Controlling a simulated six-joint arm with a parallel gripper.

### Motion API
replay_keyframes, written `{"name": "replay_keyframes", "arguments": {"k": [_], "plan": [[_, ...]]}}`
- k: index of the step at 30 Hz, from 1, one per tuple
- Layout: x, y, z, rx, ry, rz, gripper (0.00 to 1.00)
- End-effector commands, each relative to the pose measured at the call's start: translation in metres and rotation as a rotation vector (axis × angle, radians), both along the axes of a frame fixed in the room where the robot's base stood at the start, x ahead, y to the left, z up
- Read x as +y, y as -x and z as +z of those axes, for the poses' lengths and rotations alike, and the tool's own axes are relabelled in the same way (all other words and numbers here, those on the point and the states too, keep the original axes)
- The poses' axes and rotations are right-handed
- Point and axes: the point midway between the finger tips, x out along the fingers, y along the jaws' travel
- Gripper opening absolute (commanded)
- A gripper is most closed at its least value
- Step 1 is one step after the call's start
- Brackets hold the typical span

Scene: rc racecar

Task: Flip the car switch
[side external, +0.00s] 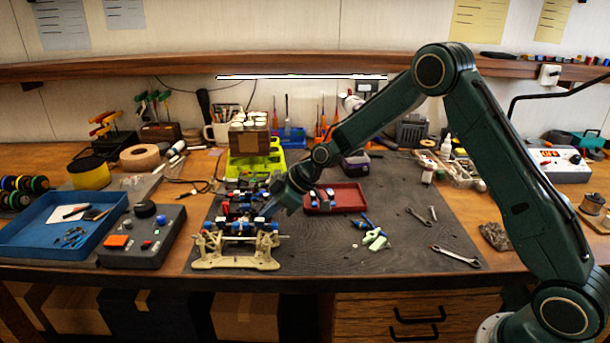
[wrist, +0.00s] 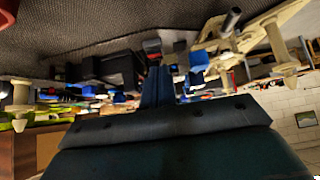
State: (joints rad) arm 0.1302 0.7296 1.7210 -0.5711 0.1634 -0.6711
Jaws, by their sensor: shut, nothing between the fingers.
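The car (side external: 245,222) is a chassis with blue, black and red parts, held on a cream stand (side external: 236,262) at the left front of the grey mat. My gripper (side external: 268,211) is shut and empty, low at the right side of the car, pointing down and left. In the wrist view my gripper's closed fingers (wrist: 157,86) stand in front of the dark and blue car parts (wrist: 112,66), and the cream stand (wrist: 268,38) shows at upper right. I cannot pick out the switch or tell whether the fingers touch the car.
A grey control box (side external: 143,238) and a blue tray (side external: 62,226) lie to the left. A red tray (side external: 348,198) is just right of my gripper. Green pieces (side external: 376,240) and wrenches (side external: 456,257) lie on the mat (side external: 330,255), whose front middle is clear.

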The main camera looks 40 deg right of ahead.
Motion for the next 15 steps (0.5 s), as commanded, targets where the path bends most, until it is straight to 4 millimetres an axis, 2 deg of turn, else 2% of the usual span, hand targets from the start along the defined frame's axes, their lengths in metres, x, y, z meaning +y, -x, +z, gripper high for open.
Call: {"name": "replay_keyframes", "arguments": {"k": [15], "plan": [[0.0033,-0.0033,0.0022,-0.001,0.0,-0.001,0.0]]}}
